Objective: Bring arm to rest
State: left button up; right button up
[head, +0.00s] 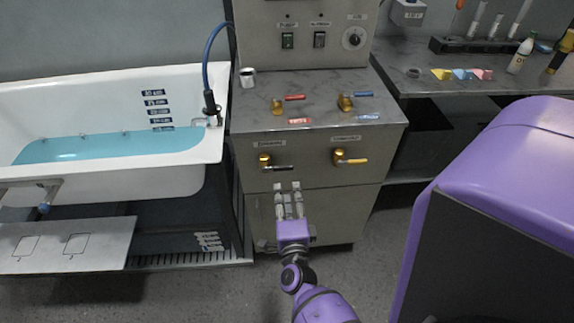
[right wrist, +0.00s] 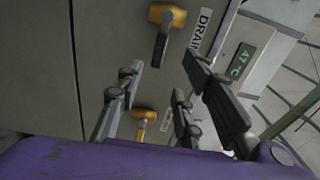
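My right gripper (head: 288,186) is in front of the cabinet's lower front, just below and slightly right of the left front valve with a dark handle (head: 277,168). Its two fingers stand apart with nothing between them; the open fingers also show in the right wrist view (right wrist: 163,90). That view shows a valve with a dark handle (right wrist: 160,38) beside a label reading "DRAI", and a valve with a yellow handle (right wrist: 143,122). I cannot tell whether a finger touches the cabinet. My left gripper is not in view.
The grey cabinet (head: 320,218) stands close ahead. A white bathtub (head: 120,187) with blue water is at left, with a blue hose (head: 208,50) beside it. A side counter (head: 430,78) holds tubes and bottles. Some bare floor (head: 200,290) shows below.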

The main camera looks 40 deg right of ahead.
dwell(0.5)
